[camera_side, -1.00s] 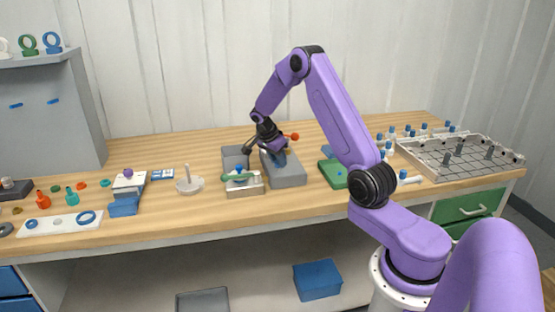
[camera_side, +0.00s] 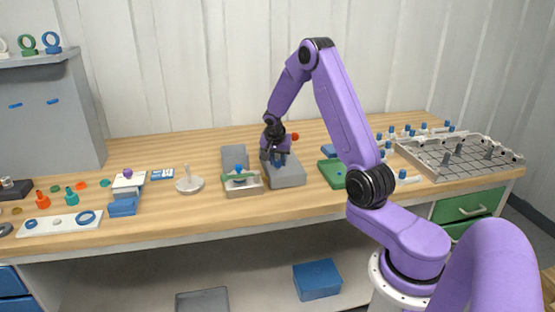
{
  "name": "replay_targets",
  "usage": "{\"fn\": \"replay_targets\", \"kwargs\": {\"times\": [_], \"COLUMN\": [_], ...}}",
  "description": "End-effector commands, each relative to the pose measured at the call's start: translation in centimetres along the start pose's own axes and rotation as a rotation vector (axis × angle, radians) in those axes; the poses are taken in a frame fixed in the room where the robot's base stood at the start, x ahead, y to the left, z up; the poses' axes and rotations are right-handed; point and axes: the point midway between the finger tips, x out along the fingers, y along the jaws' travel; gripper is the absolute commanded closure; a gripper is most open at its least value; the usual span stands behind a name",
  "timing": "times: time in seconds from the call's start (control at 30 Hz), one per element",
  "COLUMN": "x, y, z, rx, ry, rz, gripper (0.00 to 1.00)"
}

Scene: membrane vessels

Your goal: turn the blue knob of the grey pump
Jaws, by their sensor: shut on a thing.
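The grey pump (camera_side: 289,178) is a grey box near the middle of the table. Its blue knob (camera_side: 279,161) shows as a small blue patch at the top left of the box. My gripper (camera_side: 277,158) points down over the box, shut on the blue knob. The fingers cover part of the knob, so its turn angle cannot be read. A red ball (camera_side: 295,137) shows just behind my gripper.
Left of the pump stand a grey open box (camera_side: 234,157) and a pale block with a green bar (camera_side: 241,178). A green block (camera_side: 331,173) lies close to its right. A grey rack (camera_side: 440,165) stands far right.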

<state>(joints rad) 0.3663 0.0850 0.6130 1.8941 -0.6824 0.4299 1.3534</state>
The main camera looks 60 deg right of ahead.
Motion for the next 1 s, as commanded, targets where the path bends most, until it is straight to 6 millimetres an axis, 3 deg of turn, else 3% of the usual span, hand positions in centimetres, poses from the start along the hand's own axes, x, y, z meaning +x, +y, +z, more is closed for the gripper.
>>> {"fn": "replay_targets", "kwargs": {"times": [0.4,1.0], "x": [-0.04,-0.02], "y": [0.20,0.28], "z": [-0.09,-0.15], "rx": [-0.314,-0.619], "ry": [0.001,0.001], "rz": [-0.132,-0.259], "gripper": [0.99,0.99]}}
